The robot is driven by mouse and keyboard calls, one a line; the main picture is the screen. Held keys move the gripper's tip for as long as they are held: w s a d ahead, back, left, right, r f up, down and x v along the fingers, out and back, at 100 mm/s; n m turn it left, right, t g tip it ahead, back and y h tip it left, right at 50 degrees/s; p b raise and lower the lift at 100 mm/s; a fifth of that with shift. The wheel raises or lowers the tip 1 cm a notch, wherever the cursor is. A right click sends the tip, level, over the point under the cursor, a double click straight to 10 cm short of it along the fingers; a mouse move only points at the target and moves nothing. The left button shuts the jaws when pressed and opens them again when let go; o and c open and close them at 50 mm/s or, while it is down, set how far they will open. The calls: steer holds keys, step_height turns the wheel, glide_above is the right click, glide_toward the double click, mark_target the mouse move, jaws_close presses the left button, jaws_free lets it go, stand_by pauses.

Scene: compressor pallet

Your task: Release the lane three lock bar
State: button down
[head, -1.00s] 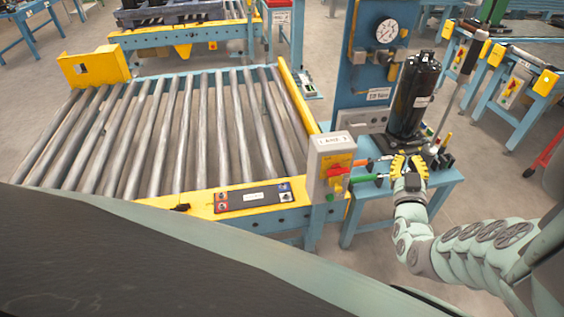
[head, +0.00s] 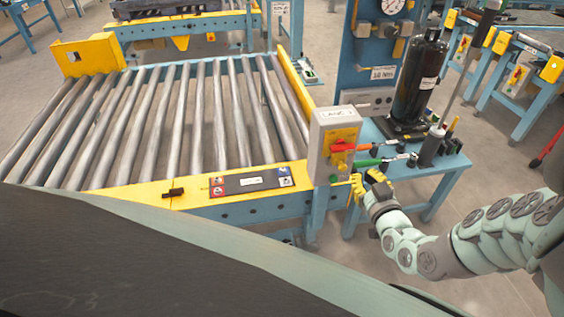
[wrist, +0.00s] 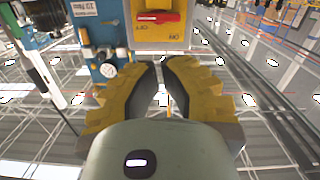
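The lane three box (head: 325,160) is grey, with a "LANE 3" label, and stands at the near right corner of the roller conveyor. A red bar (head: 342,147) sits on its yellow plate (head: 345,134). In the wrist view the red bar (wrist: 158,17) lies across the yellow plate at the top, beyond my fingertips. My gripper (head: 362,184) is right of and below the box, apart from the bar. Its yellow fingers (wrist: 162,68) are parted with nothing between them.
A blue bench (head: 440,165) behind my gripper carries a black cylinder (head: 418,80), an orange-handled tool (head: 375,146) and a green-handled tool (head: 368,162). The roller conveyor (head: 180,120) lies left, with a yellow front rail (head: 135,198). A blue panel (head: 365,62) rises behind the box.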

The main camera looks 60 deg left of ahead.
mark_target(344, 169)
steer(key=w+a+f+b, duration=0.1)
steer(key=a+b, duration=0.1)
steer(key=a, duration=0.1)
steer(key=w+a+f+b, duration=0.1)
steer(key=a, duration=0.2)
steer(key=w+a+f+b, duration=0.2)
steer(key=a, duration=0.1)
steer(key=shift+w+a+b, duration=0.1)
steer(key=shift+a+b, duration=0.15)
steer(key=shift+b, duration=0.1)
steer(key=shift+w+f+b, duration=0.15)
steer(key=shift+f+b, duration=0.15)
steer(key=shift+f, duration=0.05)
step_height(344, 169, down, 4)
steer(key=b, duration=0.3)
steer(key=shift+r+b, duration=0.1)
steer(key=shift+b, duration=0.25)
steer(key=shift+r, duration=0.1)
